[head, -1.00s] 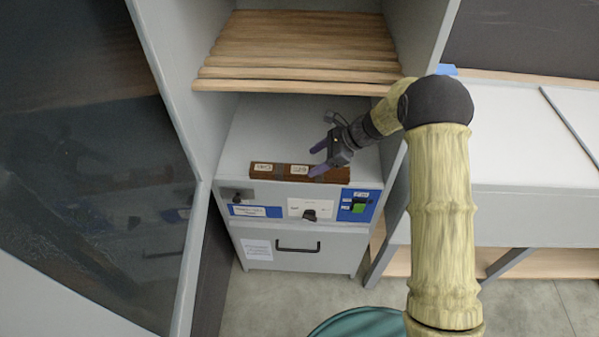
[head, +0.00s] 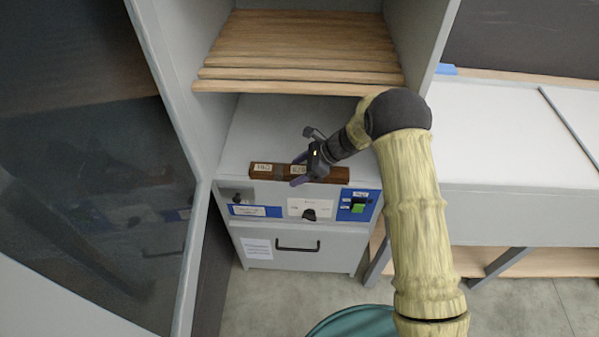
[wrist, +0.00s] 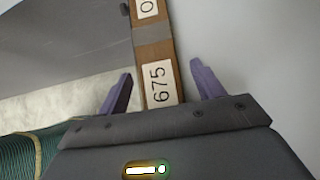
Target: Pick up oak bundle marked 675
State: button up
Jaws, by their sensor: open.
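The oak bundle (head: 325,175) is a long brown bar with white labels and a grey band, lying flat along the front of the grey cabinet top. In the wrist view the bundle (wrist: 155,52) runs away from me, and its near label reads 675. My gripper (head: 299,170) is at the bundle's middle in the head view, with purple fingers. In the wrist view my gripper (wrist: 160,88) is open, one finger on each side of the bundle near the 675 label, with gaps on both sides. The bundle's nearest part is hidden behind the gripper body.
A slatted wooden shelf (head: 310,50) hangs above the cabinet top, between grey side walls. The cabinet front (head: 306,207) carries a knob, a green switch and a drawer handle. A white bench (head: 510,140) stands to the right. A teal round object (head: 355,322) is at the bottom.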

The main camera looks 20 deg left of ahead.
aim_at(288, 170)
dwell(0.5)
jog(key=c, duration=1.3)
jog(key=shift+o, duration=0.3)
jog(key=shift+r, duration=0.15)
jog(key=shift+r, duration=0.25)
jog(key=r, duration=0.2)
jog(key=shift+s+d+r+b, duration=0.1)
jog(key=shift+s+r+b, duration=0.15)
jog(key=shift+r+b, duration=0.1)
jog(key=s+d+b, duration=0.3)
jog(key=s+d, duration=0.1)
jog(key=s, duration=1.3)
jog(key=shift+b, duration=0.3)
